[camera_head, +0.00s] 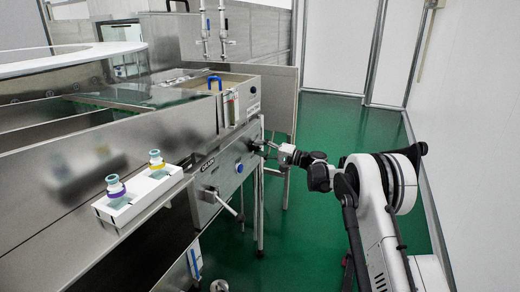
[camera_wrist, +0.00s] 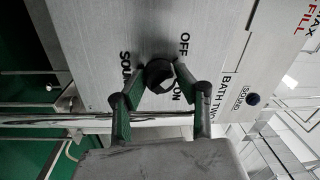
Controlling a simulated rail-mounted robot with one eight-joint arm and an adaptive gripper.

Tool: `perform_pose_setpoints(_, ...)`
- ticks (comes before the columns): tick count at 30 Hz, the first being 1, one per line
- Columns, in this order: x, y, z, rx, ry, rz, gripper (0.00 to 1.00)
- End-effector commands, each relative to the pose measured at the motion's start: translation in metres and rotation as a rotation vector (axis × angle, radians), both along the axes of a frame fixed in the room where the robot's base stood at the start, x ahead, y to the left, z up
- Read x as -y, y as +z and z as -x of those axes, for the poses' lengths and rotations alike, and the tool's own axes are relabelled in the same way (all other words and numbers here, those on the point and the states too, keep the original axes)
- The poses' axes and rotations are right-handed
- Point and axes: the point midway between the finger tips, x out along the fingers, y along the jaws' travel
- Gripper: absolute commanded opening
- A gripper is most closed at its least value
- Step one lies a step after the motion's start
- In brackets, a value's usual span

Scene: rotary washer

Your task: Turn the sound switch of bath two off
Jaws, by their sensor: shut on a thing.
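The sound switch (camera_wrist: 159,71) is a round black knob on a brushed metal panel (camera_wrist: 95,25). The words OFF, ON and SOUND are printed around it, with BATH TWO nearby. My gripper (camera_wrist: 158,82) has one finger on each side of the knob and is shut on it. Which way the knob points is not clear, as the fingers partly cover it. In the head view my gripper (camera_head: 270,147) reaches the front panel of the washer from the right, and hides most of the switch there.
A blue button (camera_head: 239,168) is on the same panel, left of my gripper. A lever handle (camera_head: 228,206) sticks out lower left. A white holder (camera_head: 140,198) with two capped bottles is on the washer's front edge. The green floor (camera_head: 330,125) behind is clear.

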Motion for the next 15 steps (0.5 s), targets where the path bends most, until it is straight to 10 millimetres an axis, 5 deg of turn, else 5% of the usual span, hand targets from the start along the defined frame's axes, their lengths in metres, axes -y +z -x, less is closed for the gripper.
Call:
perform_pose_setpoints(1,0.0003,-0.0002,-0.0002,0.001,-0.001,0.000,0.04)
perform_pose_setpoints(2,0.0003,-0.0002,-0.0002,0.001,-0.001,0.000,0.32)
perform_pose_setpoints(6,0.0003,-0.0002,-0.0002,0.000,-0.001,0.000,0.49)
perform_pose_setpoints(15,0.0026,-0.0002,0.0005,0.000,-0.001,0.000,0.49)
